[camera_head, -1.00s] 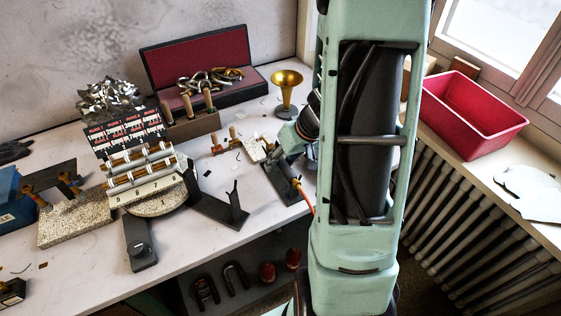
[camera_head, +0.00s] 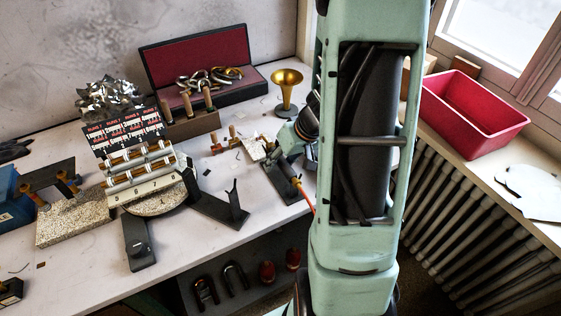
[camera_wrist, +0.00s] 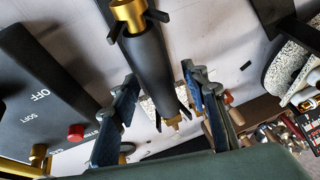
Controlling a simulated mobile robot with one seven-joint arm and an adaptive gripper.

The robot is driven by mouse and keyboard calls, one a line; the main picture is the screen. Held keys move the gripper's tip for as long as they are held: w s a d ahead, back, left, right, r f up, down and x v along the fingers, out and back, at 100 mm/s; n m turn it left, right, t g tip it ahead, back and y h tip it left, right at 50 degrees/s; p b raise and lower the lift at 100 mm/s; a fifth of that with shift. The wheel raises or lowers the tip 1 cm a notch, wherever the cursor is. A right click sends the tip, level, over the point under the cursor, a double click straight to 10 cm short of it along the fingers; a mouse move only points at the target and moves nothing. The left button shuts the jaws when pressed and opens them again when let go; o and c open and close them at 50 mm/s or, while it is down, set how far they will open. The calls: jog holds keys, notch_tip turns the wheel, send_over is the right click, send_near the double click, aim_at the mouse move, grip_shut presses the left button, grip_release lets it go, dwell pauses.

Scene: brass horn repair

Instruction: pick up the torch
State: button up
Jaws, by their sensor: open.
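The torch (camera_wrist: 150,65) shows in the wrist view as a black tapered body with a brass collar at the top of the picture and a small brass end lower down. My gripper (camera_wrist: 160,74) is open, with one blue finger on each side of the torch's lower part. Gaps show on both sides, and I cannot tell how deep the torch sits between the fingers. In the head view my arm hides most of the gripper; a dark handle with an orange hose (camera_head: 305,194) shows just below my wrist.
A dark control box (camera_wrist: 45,90) marked OFF and SOFT, with a red button, stands close on the left in the wrist view. A brass bell (camera_head: 286,85), wooden-handled tools (camera_head: 187,104) and a black stand (camera_head: 225,208) are nearby on the bench. A red bin (camera_head: 475,110) sits right.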

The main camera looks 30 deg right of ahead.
jog(key=shift+f, duration=0.1)
dwell(0.5)
grip_shut()
